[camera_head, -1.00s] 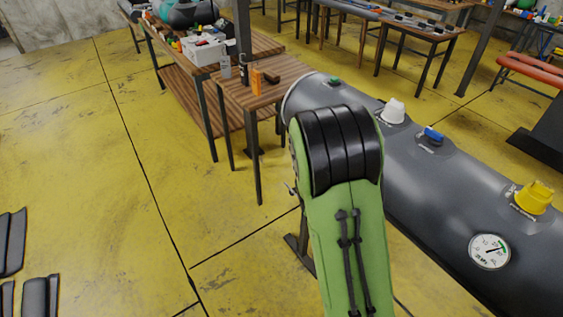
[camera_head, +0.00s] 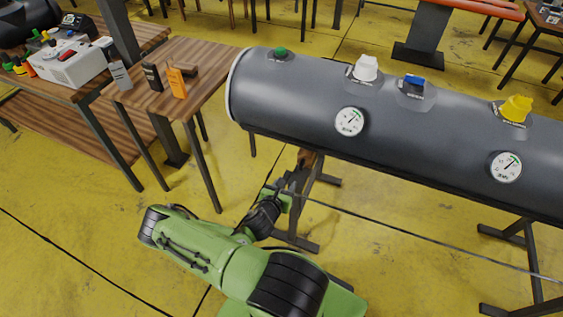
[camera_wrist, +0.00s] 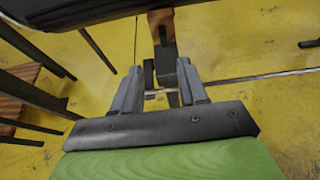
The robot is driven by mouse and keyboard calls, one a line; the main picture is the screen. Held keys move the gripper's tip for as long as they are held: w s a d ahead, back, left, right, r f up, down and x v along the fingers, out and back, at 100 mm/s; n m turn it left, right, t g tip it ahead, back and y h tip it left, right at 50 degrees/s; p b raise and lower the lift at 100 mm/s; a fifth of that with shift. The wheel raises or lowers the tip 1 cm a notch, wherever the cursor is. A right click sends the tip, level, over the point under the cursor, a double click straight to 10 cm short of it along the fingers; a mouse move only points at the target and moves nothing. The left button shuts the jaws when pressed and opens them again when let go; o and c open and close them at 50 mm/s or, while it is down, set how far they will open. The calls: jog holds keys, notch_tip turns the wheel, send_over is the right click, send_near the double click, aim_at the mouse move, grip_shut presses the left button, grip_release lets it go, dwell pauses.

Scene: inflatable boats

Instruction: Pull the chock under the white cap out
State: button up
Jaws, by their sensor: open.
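The white cap (camera_head: 365,68) sits on top of the grey inflatable tube (camera_head: 300,100). A brown wooden chock (camera_head: 306,158) shows below the tube, at the top of a dark stand (camera_head: 303,195), roughly under the white cap. In the wrist view the chock (camera_wrist: 160,17) is at the top centre, on the stand's post, beyond my fingertips. My gripper (camera_head: 283,186) is low, just left of the stand and below the chock. In the wrist view its jaws (camera_wrist: 160,88) are apart and nothing is held between them. The chock's upper part is hidden under the tube.
A wooden table (camera_head: 185,60) with an orange item (camera_head: 177,82) and small dark items stands left of the tube. A second stand (camera_head: 525,245) supports the right part. Green (camera_head: 281,51), blue (camera_head: 413,84) and yellow (camera_head: 516,108) caps top the tube.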

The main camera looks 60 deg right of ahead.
aim_at(302, 163)
jog(key=b+x, duration=0.3)
jog(key=x, duration=1.2)
jog(key=shift+s+d, duration=0.15)
jog(key=shift+d, duration=0.3)
jog(key=shift+c, duration=0.4)
grip_shut()
